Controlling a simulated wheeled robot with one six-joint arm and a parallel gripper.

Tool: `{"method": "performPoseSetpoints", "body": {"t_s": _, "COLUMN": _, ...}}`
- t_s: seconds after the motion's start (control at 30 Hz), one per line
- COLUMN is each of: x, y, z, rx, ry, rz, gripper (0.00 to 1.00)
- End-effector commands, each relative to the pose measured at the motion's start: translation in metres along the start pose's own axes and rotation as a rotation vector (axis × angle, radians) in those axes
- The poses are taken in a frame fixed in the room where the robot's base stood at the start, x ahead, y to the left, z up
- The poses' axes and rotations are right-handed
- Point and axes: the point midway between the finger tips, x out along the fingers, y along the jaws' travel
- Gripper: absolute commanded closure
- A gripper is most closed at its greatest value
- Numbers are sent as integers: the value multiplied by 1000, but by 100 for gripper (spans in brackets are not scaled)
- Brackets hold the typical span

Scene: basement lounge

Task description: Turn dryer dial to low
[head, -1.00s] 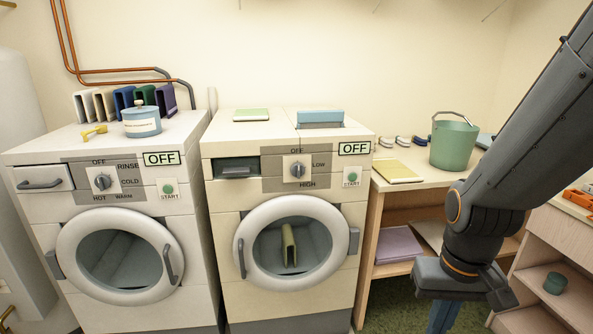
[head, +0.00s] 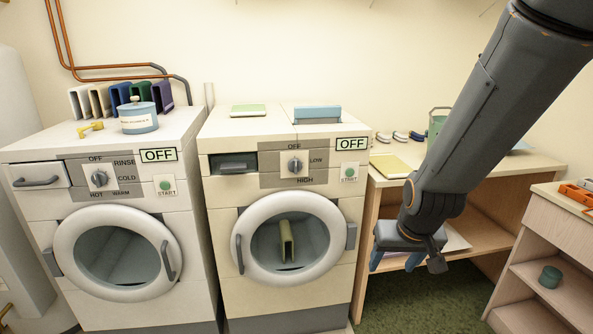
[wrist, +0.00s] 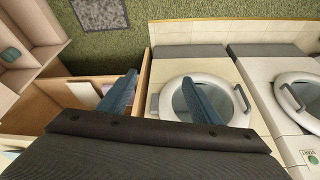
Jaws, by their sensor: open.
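The dryer (head: 228,220) is the right-hand machine in the head view. Its dial (head: 295,165) is on the upper panel, with OFF above it, LOW at its right and HIGH below. The dial's mark looks turned up toward OFF, and the display (head: 352,144) reads OFF. My gripper (head: 398,262) is open and empty, hanging to the right of the dryer, lower than the dial. In the wrist view its two blue fingers (wrist: 160,98) are spread apart, with the dryer door (wrist: 238,108) behind the right one. The dial is hidden there.
The washer (head: 30,200) stands left of the dryer, with its own dial (head: 99,178). A wooden table (head: 530,165) with a green bucket (head: 437,124) stands right of the dryer. A shelf unit (head: 540,240) is at far right.

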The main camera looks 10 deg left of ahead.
Motion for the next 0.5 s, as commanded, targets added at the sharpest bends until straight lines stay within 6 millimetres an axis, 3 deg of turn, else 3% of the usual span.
{"method": "performPoseSetpoints", "body": {"t_s": 0.1, "x": 33, "y": -36, "z": -80, "rx": -45, "ry": 215, "rz": -27, "gripper": 42}}
{"method": "performPoseSetpoints", "body": {"t_s": 0.3, "x": 62, "y": -107, "z": -193, "rx": -101, "ry": 595, "rz": -81, "gripper": 42}}
{"method": "performPoseSetpoints", "body": {"t_s": 0.4, "x": 66, "y": -145, "z": -234, "rx": -120, "ry": 779, "rz": -111, "gripper": 42}}
{"method": "performPoseSetpoints", "body": {"t_s": 0.5, "x": 64, "y": -177, "z": -261, "rx": -129, "ry": 938, "rz": -139, "gripper": 42}}
